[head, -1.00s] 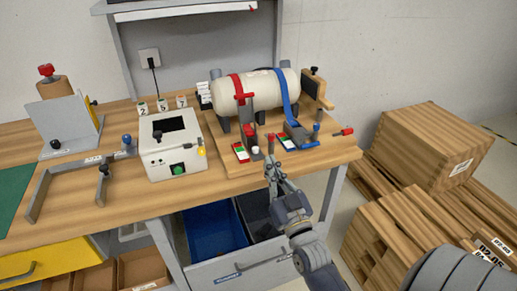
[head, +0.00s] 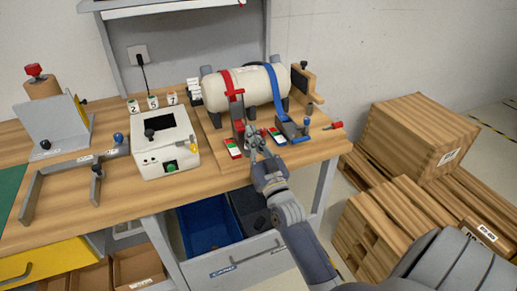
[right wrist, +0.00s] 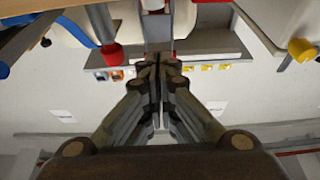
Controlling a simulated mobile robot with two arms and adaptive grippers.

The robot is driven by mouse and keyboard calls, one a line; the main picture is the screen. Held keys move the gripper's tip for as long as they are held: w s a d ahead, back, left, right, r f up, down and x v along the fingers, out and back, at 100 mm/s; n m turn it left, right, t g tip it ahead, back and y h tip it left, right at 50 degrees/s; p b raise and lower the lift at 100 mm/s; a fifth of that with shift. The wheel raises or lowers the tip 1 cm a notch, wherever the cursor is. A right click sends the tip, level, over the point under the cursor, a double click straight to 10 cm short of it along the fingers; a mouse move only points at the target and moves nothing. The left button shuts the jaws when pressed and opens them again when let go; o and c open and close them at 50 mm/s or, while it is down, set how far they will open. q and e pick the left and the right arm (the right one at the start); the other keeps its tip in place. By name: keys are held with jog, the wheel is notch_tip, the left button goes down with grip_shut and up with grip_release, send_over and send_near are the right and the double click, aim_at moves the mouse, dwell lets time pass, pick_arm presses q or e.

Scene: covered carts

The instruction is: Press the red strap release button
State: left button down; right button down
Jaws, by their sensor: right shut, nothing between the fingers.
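A cream tank (head: 250,88) lies on a wooden base on the bench, with a red strap (head: 227,82) and a blue strap (head: 273,82) over it. The red strap runs to a red-topped grey post (head: 238,108). A small red part (head: 239,127) shows low on that post, partly behind my right gripper (head: 250,132). My right gripper is shut and empty, in front of the post; contact cannot be told. In the right wrist view, a red part (right wrist: 152,5) shows beyond the shut fingertips (right wrist: 158,62), and a red cylinder (right wrist: 109,52) to their left. My left gripper is not in view.
A blue clamp (head: 292,130) stands right of my right gripper. Red, green and white labels (head: 232,149) lie on the base. A white box (head: 165,145) with a green button stands to the left. Wooden crates (head: 415,130) stand on the floor at right.

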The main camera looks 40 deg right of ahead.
jog(key=shift+x, duration=0.95)
notch_tip(320, 180, down, 3)
jog(key=shift+r, duration=0.1)
jog(key=shift+s+f, duration=0.1)
jog(key=shift+f, duration=0.55)
